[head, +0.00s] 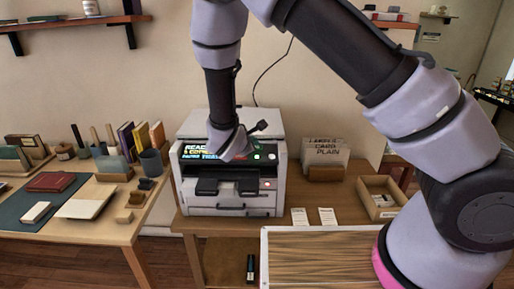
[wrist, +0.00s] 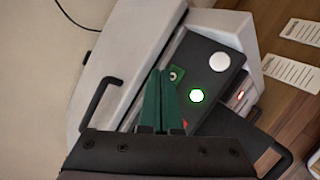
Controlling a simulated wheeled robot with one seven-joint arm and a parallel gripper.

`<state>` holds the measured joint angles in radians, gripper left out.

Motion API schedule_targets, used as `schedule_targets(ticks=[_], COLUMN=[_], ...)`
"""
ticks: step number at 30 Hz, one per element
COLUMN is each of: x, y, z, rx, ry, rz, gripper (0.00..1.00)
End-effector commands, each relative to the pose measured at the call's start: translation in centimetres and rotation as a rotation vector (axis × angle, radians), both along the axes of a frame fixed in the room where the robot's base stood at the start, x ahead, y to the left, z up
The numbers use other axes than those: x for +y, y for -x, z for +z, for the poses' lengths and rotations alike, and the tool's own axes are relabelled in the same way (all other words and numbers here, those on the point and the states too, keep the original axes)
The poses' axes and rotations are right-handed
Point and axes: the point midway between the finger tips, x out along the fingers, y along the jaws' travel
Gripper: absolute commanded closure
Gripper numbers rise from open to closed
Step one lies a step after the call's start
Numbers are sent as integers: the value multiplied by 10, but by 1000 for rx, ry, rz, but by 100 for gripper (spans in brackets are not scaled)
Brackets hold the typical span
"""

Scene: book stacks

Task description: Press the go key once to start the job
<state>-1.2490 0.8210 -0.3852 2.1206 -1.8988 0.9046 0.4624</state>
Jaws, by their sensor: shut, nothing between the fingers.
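A grey and white copier (head: 205,203) stands on the wooden bench. Its dark front panel has a lit screen (head: 196,152) with text, partly hidden by my arm. Right of the screen is a green-lit round key (head: 257,156). In the wrist view this key (wrist: 197,96) glows white with a green rim, and a plain white round key (wrist: 219,62) sits beside it. A small green square (wrist: 176,75) is close to my fingertips. No key label is readable. My gripper (wrist: 163,73) is shut and empty over the panel, beside the green-lit key; contact cannot be told.
Two paper slips (head: 313,216) lie on the bench right of the copier. A card holder (head: 325,160) and an open wooden box (head: 380,196) stand farther right. A desk (head: 110,232) with books and tools is at left. A black handle (wrist: 100,97) projects from the copier.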

Motion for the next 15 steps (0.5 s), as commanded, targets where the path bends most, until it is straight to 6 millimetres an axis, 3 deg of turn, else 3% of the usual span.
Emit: schedule_targets(ticks=[15], x=[0], y=[-2], z=[-7], rx=[0], ry=[0], rz=[0], gripper=[100])
